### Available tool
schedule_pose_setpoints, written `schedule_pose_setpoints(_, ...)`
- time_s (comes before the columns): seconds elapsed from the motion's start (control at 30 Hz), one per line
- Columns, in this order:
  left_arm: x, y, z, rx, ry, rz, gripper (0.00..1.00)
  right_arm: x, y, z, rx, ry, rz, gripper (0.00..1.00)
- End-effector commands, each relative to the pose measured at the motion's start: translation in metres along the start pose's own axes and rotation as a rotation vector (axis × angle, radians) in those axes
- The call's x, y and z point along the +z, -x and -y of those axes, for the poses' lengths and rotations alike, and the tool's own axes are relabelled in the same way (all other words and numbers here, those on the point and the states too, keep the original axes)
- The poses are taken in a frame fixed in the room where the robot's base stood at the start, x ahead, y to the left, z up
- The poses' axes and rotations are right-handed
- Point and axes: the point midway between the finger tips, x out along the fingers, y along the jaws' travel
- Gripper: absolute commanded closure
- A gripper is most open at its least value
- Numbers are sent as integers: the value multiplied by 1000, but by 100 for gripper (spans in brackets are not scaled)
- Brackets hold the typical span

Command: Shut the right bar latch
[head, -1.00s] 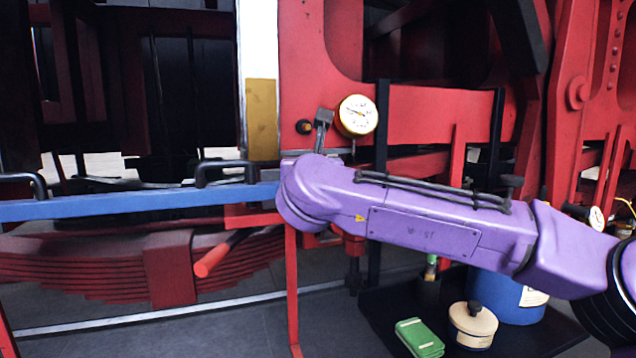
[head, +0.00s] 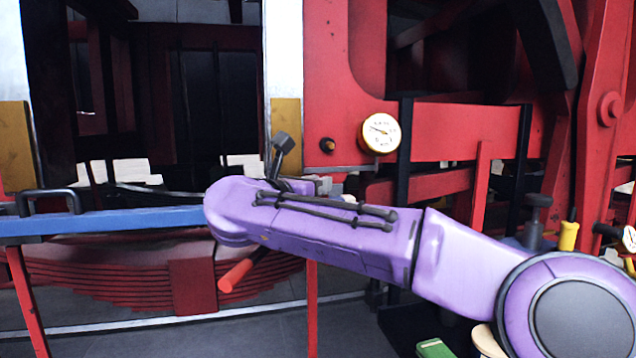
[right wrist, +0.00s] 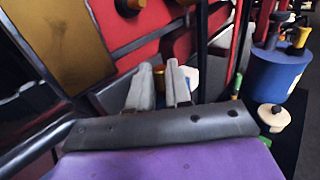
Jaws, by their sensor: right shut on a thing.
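A blue bar (head: 130,221) runs across the left half of the head view. Its right end, where the right bar latch sits, is hidden behind my purple right arm. My right gripper shows in the right wrist view (right wrist: 159,82) as two pale fingers standing close together beyond a dark plate. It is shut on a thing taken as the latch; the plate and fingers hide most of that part. A lever with a red grip (head: 238,275) hangs free below the arm. My left gripper is out of view.
A gold-faced post (head: 283,115) and a round gauge (head: 381,132) stand close behind the arm. A black loop handle (head: 48,194) rises from the bar's left part. A blue drum (right wrist: 276,80) and a pale lidded pot (right wrist: 273,115) stand at the right.

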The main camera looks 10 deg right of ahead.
Motion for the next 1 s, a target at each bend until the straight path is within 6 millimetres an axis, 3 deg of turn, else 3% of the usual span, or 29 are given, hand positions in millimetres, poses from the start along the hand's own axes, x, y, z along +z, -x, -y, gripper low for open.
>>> schedule_pose_setpoints(0.33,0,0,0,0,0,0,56,0,0,0,-1,1,2,100)
schedule_pose_setpoints(0.37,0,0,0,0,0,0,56,0,0,0,-1,1,2,75)
schedule_pose_setpoints(0.4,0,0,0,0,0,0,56,0,0,0,-1,1,2,62)
schedule_pose_setpoints(0.43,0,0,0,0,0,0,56,0,0,0,-1,1,2,56)
schedule_pose_setpoints(0.77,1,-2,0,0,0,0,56,0,4,0,0,0,2,56)
schedule_pose_setpoints(1.0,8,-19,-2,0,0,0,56,-3,56,-1,2,-1,6,56)
